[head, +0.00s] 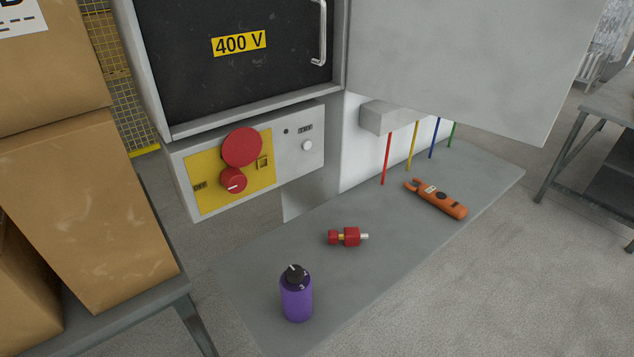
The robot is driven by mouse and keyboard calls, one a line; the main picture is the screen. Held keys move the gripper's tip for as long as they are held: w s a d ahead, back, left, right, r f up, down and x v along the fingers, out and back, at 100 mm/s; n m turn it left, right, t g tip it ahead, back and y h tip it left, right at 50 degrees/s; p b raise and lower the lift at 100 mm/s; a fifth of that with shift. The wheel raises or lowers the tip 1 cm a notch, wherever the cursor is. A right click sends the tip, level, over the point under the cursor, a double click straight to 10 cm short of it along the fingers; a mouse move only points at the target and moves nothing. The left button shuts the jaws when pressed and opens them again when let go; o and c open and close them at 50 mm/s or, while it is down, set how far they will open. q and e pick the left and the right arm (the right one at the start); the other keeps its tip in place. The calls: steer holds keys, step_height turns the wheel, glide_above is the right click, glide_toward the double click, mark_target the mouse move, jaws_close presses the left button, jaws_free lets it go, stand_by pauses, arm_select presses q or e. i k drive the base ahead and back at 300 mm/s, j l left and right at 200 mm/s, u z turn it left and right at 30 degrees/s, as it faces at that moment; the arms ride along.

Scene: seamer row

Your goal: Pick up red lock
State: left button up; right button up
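A small red lock (350,236) lies on its side on the grey bench top (395,220), near the middle of the head view. It has red blocks with a yellowish part between them and a pale tip pointing right. It lies clear of the other objects. Neither of my grippers shows in the head view.
A purple bottle (296,298) with a black cap stands in front of the lock. An orange tester (440,201) lies behind right. The cabinet's switch panel (236,172) overhangs behind left, and a grey door (465,60) hangs above. Cardboard boxes (85,210) stand left.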

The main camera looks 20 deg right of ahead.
mark_target(351, 235)
steer(key=i+l+u, duration=0.1)
steer(key=l, duration=0.8)
steer(key=l+u, duration=0.1)
steer(key=l, duration=0.8)
